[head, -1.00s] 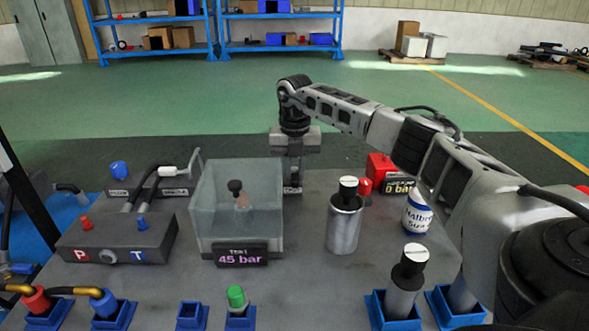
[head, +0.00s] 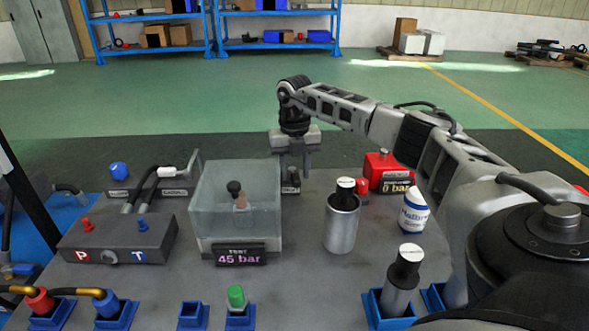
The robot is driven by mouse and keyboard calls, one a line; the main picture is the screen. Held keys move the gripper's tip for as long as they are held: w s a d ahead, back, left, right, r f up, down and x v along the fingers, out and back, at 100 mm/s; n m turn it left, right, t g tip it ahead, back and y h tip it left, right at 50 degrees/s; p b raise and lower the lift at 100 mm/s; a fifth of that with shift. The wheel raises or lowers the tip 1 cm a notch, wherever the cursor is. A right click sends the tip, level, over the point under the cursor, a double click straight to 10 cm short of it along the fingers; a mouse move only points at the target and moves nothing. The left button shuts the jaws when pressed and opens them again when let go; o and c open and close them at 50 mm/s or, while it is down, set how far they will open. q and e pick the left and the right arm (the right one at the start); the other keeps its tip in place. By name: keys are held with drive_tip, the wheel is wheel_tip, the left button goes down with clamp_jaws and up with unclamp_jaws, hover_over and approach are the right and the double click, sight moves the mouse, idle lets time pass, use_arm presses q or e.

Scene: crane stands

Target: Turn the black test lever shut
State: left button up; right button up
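A black ball knob on a short brownish stem (head: 234,187) shows through the wall of a clear box (head: 268,205). The box has a dark sign reading 45 bar (head: 239,254) at its front. I cannot tell for sure that this knob is the test lever. My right gripper (head: 296,165) points down behind the box's right rear corner. Its two fingers look apart, with nothing clearly between them. A small dark labelled part (head: 291,184) shows just below the fingers, partly hidden by the box. My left gripper is not in view.
A red box reading 0 bar (head: 378,166), a silver cylinder with a black cap (head: 341,228) and a white-blue can (head: 413,214) stand right of the clear box. A grey P/T block with hoses (head: 110,240) is at left. Blue sockets (head: 191,318) line the front.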

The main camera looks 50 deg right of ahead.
sight(295, 174)
wheel_tip(295, 174, up, 16)
drive_tip(key=shift+p, duration=0.4)
drive_tip(key=shift+f, duration=0.1)
drive_tip(key=shift+f+m, duration=0.2)
drive_tip(key=shift+m, duration=0.1)
drive_tip(key=c, duration=0.9)
drive_tip(key=f+m, duration=0.1)
drive_tip(key=m, duration=0.3)
drive_tip(key=s+f+m+t+y+b, duration=0.1)
drive_tip(key=f+m, duration=0.1)
drive_tip(key=m, duration=0.2)
drive_tip(key=f+m+y, duration=0.1)
drive_tip(key=f+m, duration=0.1)
drive_tip(key=m, duration=0.2)
drive_tip(key=shift+s+d+t, duration=0.15)
drive_tip(key=shift+s+t, duration=0.15)
clamp_jaws()
drive_tip(key=a+f+m, duration=0.1)
drive_tip(key=f, duration=0.2)
drive_tip(key=w+f+m+b, duration=0.1)
drive_tip(key=f+m, duration=0.1)
drive_tip(key=f, duration=0.1)
drive_tip(key=a+f+m+y, duration=0.1)
drive_tip(key=f+m, duration=0.1)
drive_tip(key=f, duration=0.2)
drive_tip(key=shift+w+a+t, duration=0.15)
drive_tip(key=shift+a+t, duration=0.15)
